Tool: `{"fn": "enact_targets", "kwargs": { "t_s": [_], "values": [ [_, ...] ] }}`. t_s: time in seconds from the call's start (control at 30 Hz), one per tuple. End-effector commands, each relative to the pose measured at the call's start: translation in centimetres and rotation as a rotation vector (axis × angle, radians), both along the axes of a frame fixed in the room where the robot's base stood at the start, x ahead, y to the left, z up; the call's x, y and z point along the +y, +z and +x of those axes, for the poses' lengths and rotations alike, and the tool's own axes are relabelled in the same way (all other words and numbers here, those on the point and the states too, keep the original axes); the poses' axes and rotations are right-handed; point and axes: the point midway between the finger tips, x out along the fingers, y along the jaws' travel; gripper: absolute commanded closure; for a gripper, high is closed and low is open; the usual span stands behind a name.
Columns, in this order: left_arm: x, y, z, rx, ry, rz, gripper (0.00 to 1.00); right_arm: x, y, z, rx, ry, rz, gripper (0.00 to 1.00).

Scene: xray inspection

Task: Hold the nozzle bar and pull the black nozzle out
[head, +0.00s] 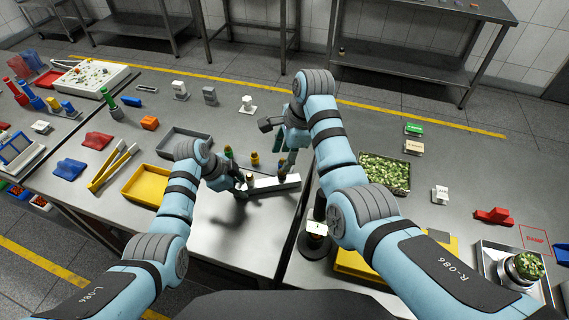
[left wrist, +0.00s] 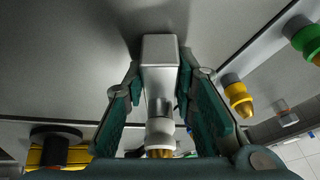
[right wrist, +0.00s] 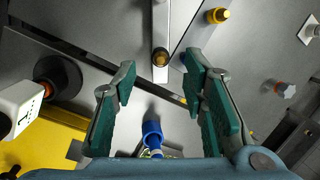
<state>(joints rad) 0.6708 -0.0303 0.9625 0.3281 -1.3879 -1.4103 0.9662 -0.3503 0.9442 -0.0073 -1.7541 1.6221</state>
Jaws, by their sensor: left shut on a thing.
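The nozzle bar (head: 262,187) is a pale, long block lying on the table, and it also shows in the right wrist view (right wrist: 178,28). My left gripper (head: 243,186) is shut on the bar near its left end, with a finger on each side of the silver block (left wrist: 160,52). A pale nozzle with a brass tip (left wrist: 160,132) stands on the bar there. The black nozzle (right wrist: 160,58) with a brass tip stands near the bar's other end. My right gripper (right wrist: 160,90) is open and empty above that end, with the black nozzle beyond its fingertips.
Yellow (left wrist: 237,95) and green (left wrist: 308,42) nozzles stand beside the bar. A blue nozzle (right wrist: 152,132) is below my right gripper. A yellow tray (head: 146,186), a grey tray (head: 184,143) and a dark round stand (head: 314,242) are nearby.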

Motion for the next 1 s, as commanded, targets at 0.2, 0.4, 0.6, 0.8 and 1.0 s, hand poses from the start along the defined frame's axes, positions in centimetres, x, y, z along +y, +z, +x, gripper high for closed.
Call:
{"fn": "enact_targets", "kwargs": {
  "t_s": [0.2, 0.4, 0.6, 0.8, 1.0],
  "values": [
    [0.0, 0.0, 0.0, -0.001, 0.0, 0.0, 1.0, 0.0, -3.2, 0.5, 0.002, -0.002, -0.002, 0.61],
    [0.0, 0.0, 0.0, -0.001, 0.0, 0.0, 1.0, 0.1, -5.8, 1.0, -0.001, -0.002, -0.001, 0.61],
    [0.0, 0.0, 0.0, -0.001, 0.0, -0.001, 1.0, 0.2, -7.2, 1.3, -0.003, -0.003, -0.001, 0.61],
    [0.0, 0.0, 0.0, -0.001, 0.0, -0.001, 1.0, 0.2, -7.4, 1.3, -0.003, -0.003, -0.001, 0.61],
    [0.0, 0.0, 0.0, -0.001, 0.0, -0.001, 1.0, 0.2, -7.4, 1.3, -0.003, -0.003, -0.001, 0.78]
  ]
}}
